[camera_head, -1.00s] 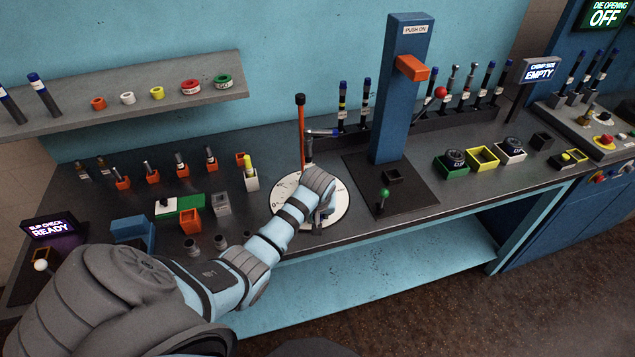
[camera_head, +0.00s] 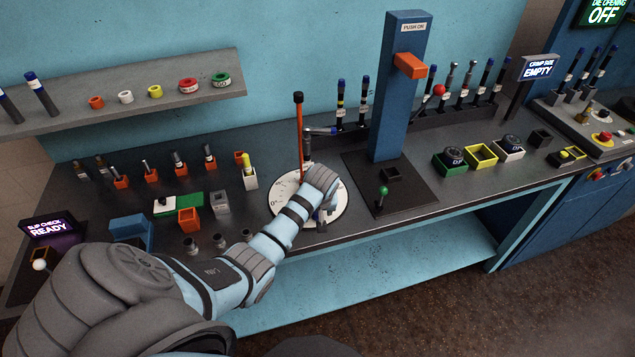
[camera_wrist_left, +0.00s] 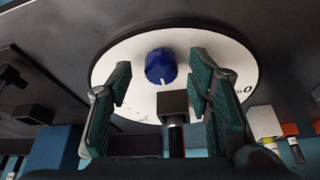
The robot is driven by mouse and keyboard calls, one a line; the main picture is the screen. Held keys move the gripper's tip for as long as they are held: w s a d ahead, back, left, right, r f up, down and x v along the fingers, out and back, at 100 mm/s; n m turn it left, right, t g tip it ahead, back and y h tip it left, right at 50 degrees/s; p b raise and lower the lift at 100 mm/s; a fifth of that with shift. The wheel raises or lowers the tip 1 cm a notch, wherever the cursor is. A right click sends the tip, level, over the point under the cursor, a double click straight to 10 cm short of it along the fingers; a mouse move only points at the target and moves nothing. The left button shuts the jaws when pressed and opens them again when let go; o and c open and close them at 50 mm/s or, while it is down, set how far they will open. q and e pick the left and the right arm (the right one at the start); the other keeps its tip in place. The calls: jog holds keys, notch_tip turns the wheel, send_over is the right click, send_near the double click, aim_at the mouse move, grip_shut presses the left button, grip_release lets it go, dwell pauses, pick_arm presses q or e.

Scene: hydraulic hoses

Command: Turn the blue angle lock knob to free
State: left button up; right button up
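The blue angle lock knob (camera_wrist_left: 160,66) with a white mark stands on the round white dial plate (camera_wrist_left: 125,50). In the left wrist view my left gripper (camera_wrist_left: 160,76) is open, its two green-padded fingers apart on either side of the knob, with visible gaps. The knob's mark points toward the bottom of that picture. A black square-headed post (camera_wrist_left: 173,105) shows between the fingers, nearer the camera. In the head view the dial (camera_head: 285,196) is partly covered by my left arm, and my gripper (camera_head: 321,216) is over its right part. My right gripper is not in view.
An orange upright rod (camera_head: 299,140) with a black top stands behind the dial. A blue column (camera_head: 398,90) with an orange block stands to its right, and a green-knobbed lever (camera_head: 383,191) is close by. Small coloured holders (camera_head: 189,220) fill the bench's left.

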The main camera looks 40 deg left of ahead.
pick_arm(q)
jog(key=v, duration=1.2)
jog(key=shift+w+a, duration=0.1)
